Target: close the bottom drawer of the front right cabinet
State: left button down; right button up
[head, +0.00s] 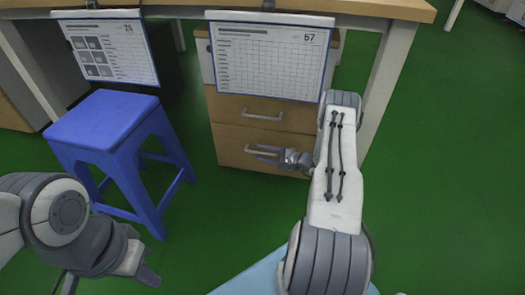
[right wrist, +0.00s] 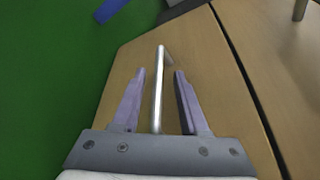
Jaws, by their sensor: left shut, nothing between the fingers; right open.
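The cabinet (head: 215,103) under the desk has wooden drawer fronts with metal handles. Its bottom drawer (head: 230,145) shows below another drawer; how far it stands out is hard to tell. My right gripper (head: 275,156) is at the bottom drawer's handle (head: 254,150). In the right wrist view, my right gripper (right wrist: 160,78) is open, its fingers on either side of the metal handle (right wrist: 158,100), with a gap on each side. The wooden drawer front (right wrist: 120,75) lies behind it. My left gripper (head: 112,280) is low at the left, away from the cabinet, and holds nothing.
A blue stool (head: 105,120) stands left of the cabinet. The desk (head: 385,8) spans above, with a white leg (head: 388,75) right of the cabinet. Two printed sheets (head: 268,60) (head: 108,50) hang from its edge. Green floor (head: 450,160) is clear at the right.

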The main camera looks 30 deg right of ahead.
jog(key=p+v, duration=0.4)
jog(key=v, duration=0.5)
jog(key=shift+s, duration=0.1)
jog(key=shift+r, duration=0.1)
